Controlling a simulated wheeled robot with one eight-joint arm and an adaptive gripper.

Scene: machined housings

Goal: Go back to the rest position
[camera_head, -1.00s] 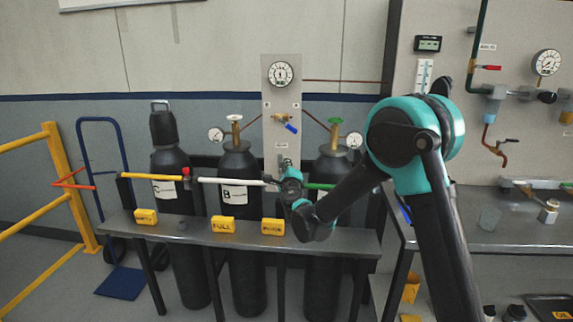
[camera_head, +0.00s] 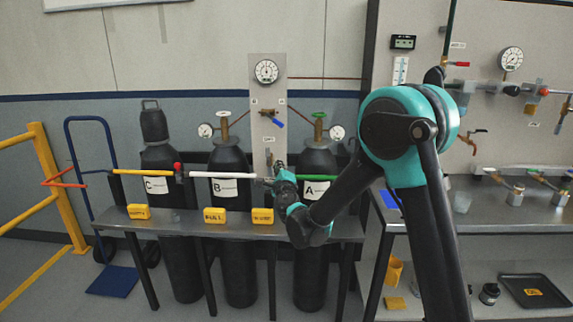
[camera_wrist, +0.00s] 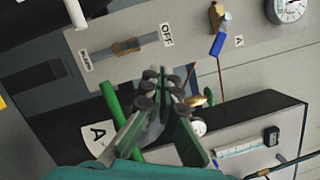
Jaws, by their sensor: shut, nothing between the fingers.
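My gripper (camera_head: 277,172) is at the end of my teal and black arm, in front of the lower part of the grey gauge panel (camera_head: 262,120). In the wrist view its fingers (camera_wrist: 158,88) are shut with nothing between them. Behind them in that view are the panel with an "OFF" label (camera_wrist: 167,35), a green bar (camera_wrist: 112,104) and a white label A (camera_wrist: 98,141). No rest position is marked in view.
Gas cylinders A (camera_head: 316,158), B (camera_head: 229,162) and C (camera_head: 166,160) stand behind a narrow metal bench (camera_head: 180,226) with yellow blocks. A yellow rail (camera_head: 55,185) is at left. A workbench (camera_head: 480,223) with valves and gauges is at right.

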